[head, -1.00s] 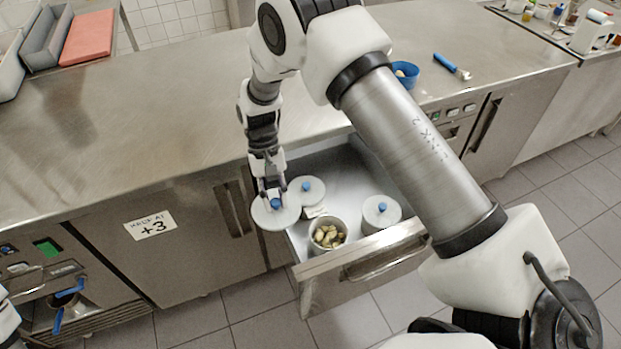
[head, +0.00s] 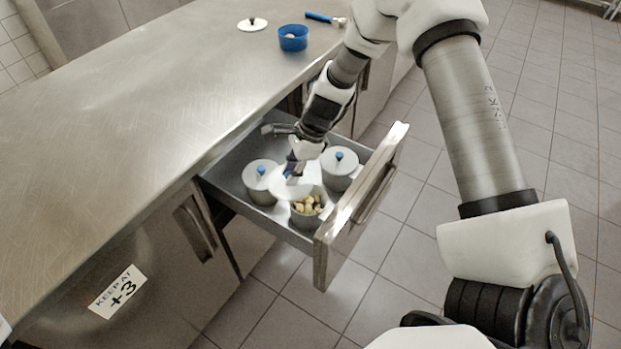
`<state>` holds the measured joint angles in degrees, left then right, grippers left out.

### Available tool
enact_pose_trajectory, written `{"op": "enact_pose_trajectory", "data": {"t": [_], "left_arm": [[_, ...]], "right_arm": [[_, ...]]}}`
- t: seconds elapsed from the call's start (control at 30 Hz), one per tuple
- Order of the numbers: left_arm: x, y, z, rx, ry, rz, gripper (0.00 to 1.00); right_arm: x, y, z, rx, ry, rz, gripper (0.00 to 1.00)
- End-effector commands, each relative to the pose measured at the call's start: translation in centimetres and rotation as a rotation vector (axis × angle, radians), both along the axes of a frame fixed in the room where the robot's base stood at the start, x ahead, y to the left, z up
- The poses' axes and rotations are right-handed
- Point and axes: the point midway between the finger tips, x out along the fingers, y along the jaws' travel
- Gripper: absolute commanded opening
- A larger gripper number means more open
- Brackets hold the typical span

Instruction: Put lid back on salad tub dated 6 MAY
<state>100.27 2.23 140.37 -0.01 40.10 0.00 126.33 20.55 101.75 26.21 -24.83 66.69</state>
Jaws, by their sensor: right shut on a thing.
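My right gripper (head: 294,172) is shut on a white round lid (head: 309,178) by its blue knob. It holds the lid inside the open drawer's outline, just behind an open tub (head: 306,222) of yellowish chunks. The lid overlaps the tub's back rim in the head view; I cannot tell whether they touch. The lid is not centred over the tub, and the food shows in front of it. No date is readable on the tub. My left gripper is not in view.
Two lidded tubs stand in the drawer, one at left (head: 261,183) and one at right (head: 340,170). The drawer front (head: 357,200) is pulled out. On the steel counter (head: 130,130) are a blue bowl (head: 293,40), a small white lid (head: 252,24) and a blue-handled tool (head: 321,17).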

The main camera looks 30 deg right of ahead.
Motion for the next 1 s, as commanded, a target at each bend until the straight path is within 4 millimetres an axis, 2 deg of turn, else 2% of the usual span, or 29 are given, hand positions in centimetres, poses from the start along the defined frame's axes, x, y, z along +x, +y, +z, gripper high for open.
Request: {"op": "enact_pose_trajectory", "data": {"t": [0.03,0.13,0.2,0.3,0.47,0.8,1.0], "left_arm": [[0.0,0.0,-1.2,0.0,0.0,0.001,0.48],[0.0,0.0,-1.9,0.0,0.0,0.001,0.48],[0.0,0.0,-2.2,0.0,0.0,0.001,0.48],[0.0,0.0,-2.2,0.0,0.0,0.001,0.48],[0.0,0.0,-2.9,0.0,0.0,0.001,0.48],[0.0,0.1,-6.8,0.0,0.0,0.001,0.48],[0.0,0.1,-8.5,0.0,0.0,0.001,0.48]], "right_arm": [[-0.3,-1.1,-1.1,0.004,0.003,-0.172,0.0],[-0.5,-3.0,-1.9,0.001,0.006,-0.479,0.0],[-0.8,-4.0,-2.3,-0.001,0.007,-0.63,0.0],[-0.9,-4.7,-2.4,-0.004,0.007,-0.725,0.0],[-0.9,-4.8,-3.1,-0.006,0.007,-0.749,0.0],[-0.9,-4.8,-7.0,-0.006,0.006,-0.744,0.0],[-0.9,-4.8,-8.6,-0.006,0.006,-0.744,0.0]]}}
